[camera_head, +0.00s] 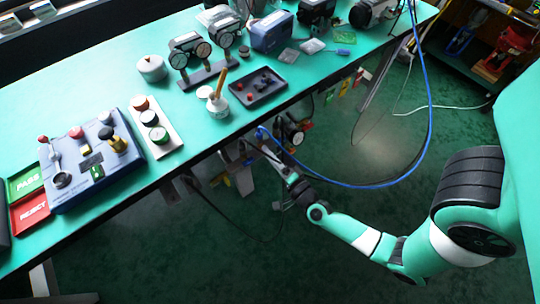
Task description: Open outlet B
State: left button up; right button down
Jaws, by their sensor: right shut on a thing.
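My right gripper (273,153) reaches in from the right, below the front edge of the bench (221,135). It is shut on a small part in a dark cluster of fittings. The part is too small and too hidden by the gripper to tell which it is. A blue hose (425,85) hangs from the top and loops down to this cluster. A dark round fitting with a red-orange part (293,137) is just right of the gripper. I cannot read any label for outlet B. My left gripper is not in view.
A blue box with knobs and a lever (88,178), a green PASS tray (23,182) and a red REJECT tray (30,211) are at the left. A black tray (257,87) and gauges (187,52) stand on the bench. The floor below is mostly clear.

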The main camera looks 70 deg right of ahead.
jog(key=shift+m, duration=1.1)
jog(key=c, duration=0.6)
grip_release()
jog(key=p+v, duration=0.4)
jog(key=v, duration=0.7)
jog(key=shift+s, duration=0.3)
